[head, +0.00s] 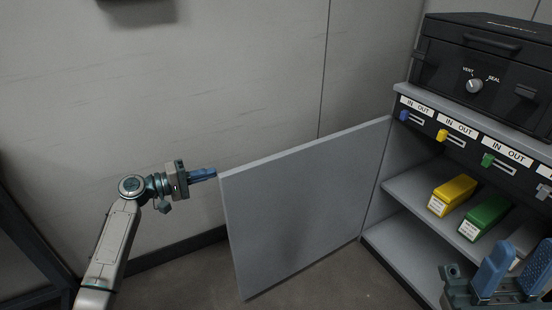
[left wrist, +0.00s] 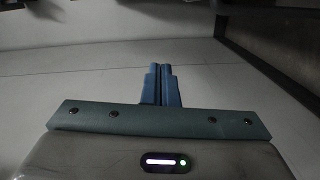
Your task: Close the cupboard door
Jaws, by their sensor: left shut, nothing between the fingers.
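The cupboard door (head: 305,205) is a flat grey panel, standing wide open from the cupboard (head: 400,255) on the right. My left gripper (head: 214,173) is shut and empty, with its blue fingertips at the upper free corner of the door. I cannot tell whether they touch it. In the left wrist view the two blue fingers (left wrist: 161,86) are together with nothing between them, and the door cannot be made out for sure. My right gripper (head: 508,272) is at the lower right, in front of the shelves, its blue fingers apart.
A yellow box (head: 453,194) and a green box (head: 484,217) stand on the cupboard shelf. A black case (head: 485,65) with a dial sits on top. Coloured sliders line the cupboard's upper edge. A grey wall (head: 230,80) is behind the door.

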